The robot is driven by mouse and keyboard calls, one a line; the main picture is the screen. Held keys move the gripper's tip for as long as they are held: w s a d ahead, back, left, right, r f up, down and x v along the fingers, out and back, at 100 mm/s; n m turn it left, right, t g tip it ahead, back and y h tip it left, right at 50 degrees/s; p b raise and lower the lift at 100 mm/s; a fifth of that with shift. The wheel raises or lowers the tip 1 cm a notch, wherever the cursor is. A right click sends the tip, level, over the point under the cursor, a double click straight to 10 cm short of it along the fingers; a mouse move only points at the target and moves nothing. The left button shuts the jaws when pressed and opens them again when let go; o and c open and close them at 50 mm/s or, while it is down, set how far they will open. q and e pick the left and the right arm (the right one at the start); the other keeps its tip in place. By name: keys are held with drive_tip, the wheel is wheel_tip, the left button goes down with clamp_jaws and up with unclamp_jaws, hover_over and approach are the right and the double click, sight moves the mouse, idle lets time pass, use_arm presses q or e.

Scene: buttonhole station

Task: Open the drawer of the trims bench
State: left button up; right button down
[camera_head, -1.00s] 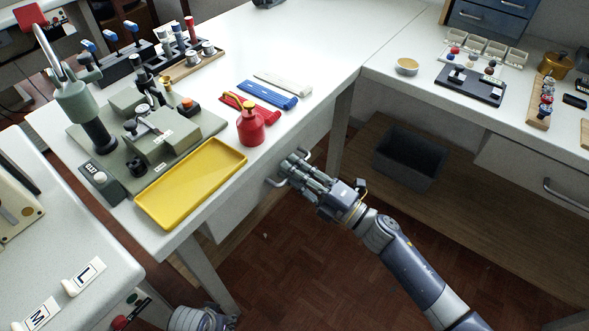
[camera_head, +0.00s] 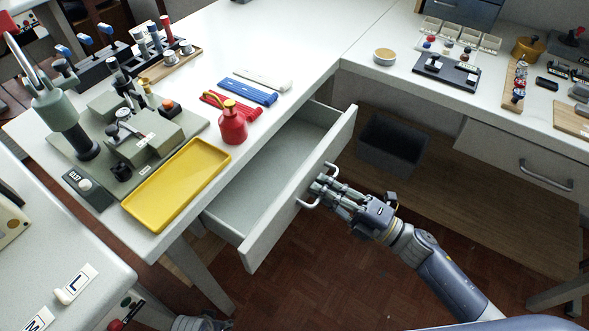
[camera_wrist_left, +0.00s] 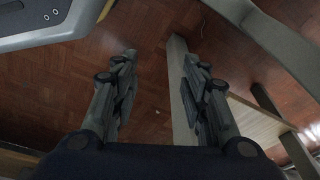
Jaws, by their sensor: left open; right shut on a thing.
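The drawer (camera_head: 268,183) under the white bench is pulled out, and its bare grey inside shows. My right gripper (camera_head: 322,188) is shut on the drawer's handle (camera_head: 331,168) at the middle of its front panel. The handle's ends show on both sides of the fingers. My left gripper (camera_wrist_left: 158,85) is open and empty in the left wrist view, over the brown floor beside a table leg. Only a bit of my left arm shows at the bottom of the head view.
On the bench top (camera_head: 290,40) stand a yellow tray (camera_head: 178,186), a red oil can (camera_head: 232,124) and a green machine (camera_head: 140,135). A second bench on the right has a closed drawer (camera_head: 520,158). A dark bin (camera_head: 392,146) sits on the low shelf beneath.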

use_arm(q)
drive_tip(key=s+f, duration=0.1)
drive_tip(key=s+f+p, duration=0.1)
drive_tip(key=f, duration=0.1)
drive_tip(key=shift+s+a+f, duration=0.15)
drive_tip(key=shift+f, duration=0.05)
use_arm(e)
drive_tip(key=r+v, duration=0.2)
drive_tip(key=v, duration=1.1)
drive_tip(key=shift+s+d, duration=0.25)
drive_tip(key=shift+r, duration=0.1)
drive_tip(key=c, duration=2)
unclamp_jaws()
drive_tip(key=v, duration=1.2)
